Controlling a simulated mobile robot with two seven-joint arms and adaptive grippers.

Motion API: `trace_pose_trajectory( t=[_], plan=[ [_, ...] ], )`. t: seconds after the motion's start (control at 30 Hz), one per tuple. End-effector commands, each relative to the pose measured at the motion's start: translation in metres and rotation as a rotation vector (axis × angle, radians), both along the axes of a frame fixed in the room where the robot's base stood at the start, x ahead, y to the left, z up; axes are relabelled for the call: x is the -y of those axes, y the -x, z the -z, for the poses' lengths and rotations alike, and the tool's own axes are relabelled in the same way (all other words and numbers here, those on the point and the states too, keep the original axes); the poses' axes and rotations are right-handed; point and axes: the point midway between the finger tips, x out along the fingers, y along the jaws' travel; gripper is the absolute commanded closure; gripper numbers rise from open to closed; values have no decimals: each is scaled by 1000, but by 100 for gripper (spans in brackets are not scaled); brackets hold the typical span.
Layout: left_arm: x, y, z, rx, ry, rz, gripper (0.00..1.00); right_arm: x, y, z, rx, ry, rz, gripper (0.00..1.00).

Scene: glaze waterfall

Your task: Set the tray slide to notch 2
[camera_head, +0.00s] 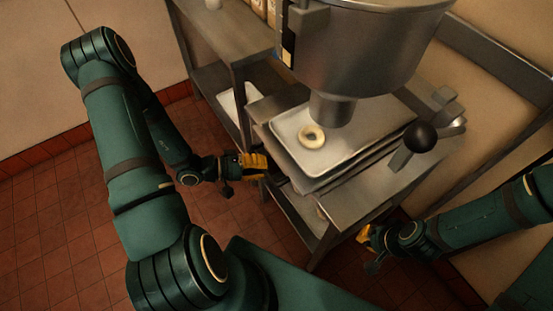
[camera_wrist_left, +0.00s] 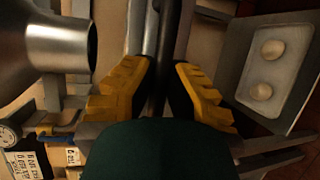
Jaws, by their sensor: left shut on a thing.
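The tray slide carries a pale metal tray (camera_head: 347,157) with one ring doughnut (camera_head: 311,136) on it, under the hopper's nozzle (camera_head: 332,108). My left gripper (camera_head: 266,166) is at the slide's left front side, below the tray's level. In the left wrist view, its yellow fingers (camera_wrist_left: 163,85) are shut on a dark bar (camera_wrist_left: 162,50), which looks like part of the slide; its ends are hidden. The notch marks cannot be made out. My right gripper (camera_head: 371,240) is low beside the table's right front side; its finger gap is unclear.
A large metal hopper (camera_head: 355,45) hangs over the tray. A black ball knob (camera_head: 420,138) stands on a lever at the right. A shelf unit (camera_head: 222,35) stands at the left. Tiled floor lies open in front.

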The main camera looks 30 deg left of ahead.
Motion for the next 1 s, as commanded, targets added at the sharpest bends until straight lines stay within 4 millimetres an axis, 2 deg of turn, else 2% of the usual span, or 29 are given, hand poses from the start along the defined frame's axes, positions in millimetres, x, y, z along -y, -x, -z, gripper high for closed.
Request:
trace_pose_trajectory(
  t=[0.03, 0.1, 0.23, 0.6, 0.63, 0.7, 1.0],
  plan=[
    [-8, 13, 3, -6, -2, -5, 100, 0, -1, 4, 1, 0, 0, 100],
    [-16, 27, 3, -5, -2, -4, 100, 0, -1, 7, 3, 0, 1, 100],
    [-25, 44, 2, -5, -1, -1, 100, 0, -2, 9, 4, 1, 0, 100],
    [-26, 48, 1, -6, 0, 3, 100, 0, -2, 9, 5, 1, 1, 100],
    [-26, 48, 1, -6, 0, 3, 74, 0, -2, 9, 5, 1, 1, 100],
    [-26, 48, 1, -5, 0, 2, 54, 0, -2, 9, 5, 1, 1, 100],
    [-27, 48, 1, -3, 0, 1, 54, 0, -2, 9, 5, 1, 1, 100]
  ],
)
